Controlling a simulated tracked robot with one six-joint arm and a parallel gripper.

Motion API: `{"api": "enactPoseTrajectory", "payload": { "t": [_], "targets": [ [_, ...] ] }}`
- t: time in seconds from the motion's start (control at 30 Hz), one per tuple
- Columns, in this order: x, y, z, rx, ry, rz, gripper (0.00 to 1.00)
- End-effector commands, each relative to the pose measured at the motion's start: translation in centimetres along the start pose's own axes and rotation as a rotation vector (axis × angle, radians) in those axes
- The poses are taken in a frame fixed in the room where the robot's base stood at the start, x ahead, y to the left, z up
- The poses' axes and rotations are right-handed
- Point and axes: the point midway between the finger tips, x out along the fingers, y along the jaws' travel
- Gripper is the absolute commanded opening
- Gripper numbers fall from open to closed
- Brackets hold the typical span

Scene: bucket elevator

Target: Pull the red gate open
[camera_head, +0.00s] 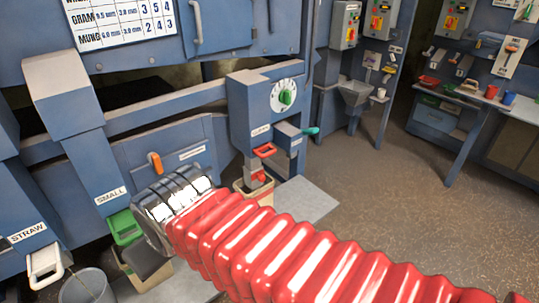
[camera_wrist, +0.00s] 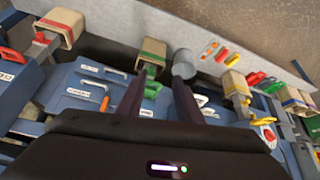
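A red loop handle (camera_head: 264,150) is on the blue machine, below the dial in the head view. A smaller red piece (camera_head: 257,179) shows under it, just above a tan bin. In the wrist view a red handle (camera_wrist: 12,55) is at the far left, and a red piece (camera_wrist: 40,38) is beside a red-striped bin (camera_wrist: 65,28). I cannot tell which red part is the gate itself. My gripper (camera_wrist: 160,84) is open and empty in the wrist view, its fingers pointing at the green handle's area. The red parts are well left of the fingers. In the head view my arm hides the gripper.
A green gate handle (camera_head: 124,227) under the SMALL chute and a white one (camera_head: 46,264) under STRAW are at the left. An orange lever (camera_head: 155,163) sticks out between green and red. A grey bucket (camera_head: 88,287) stands at lower left. Open floor (camera_head: 400,190) lies right.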

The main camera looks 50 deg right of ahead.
Motion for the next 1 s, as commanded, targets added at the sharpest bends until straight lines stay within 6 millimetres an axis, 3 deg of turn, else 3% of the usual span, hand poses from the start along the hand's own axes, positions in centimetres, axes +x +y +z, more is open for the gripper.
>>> {"api": "enactPoseTrajectory", "payload": {
  "t": [0.17,0.5,0.8,1.0],
  "targets": [
    [2.3,2.5,-3.4,-0.046,0.056,0.054,0.33],
    [7.4,10.4,-10.4,-0.190,0.190,0.204,0.33],
    [11.8,18.1,-14.3,-0.336,0.278,0.345,0.33],
    [14.6,23.6,-15.6,-0.430,0.326,0.443,0.33]
  ]
}}
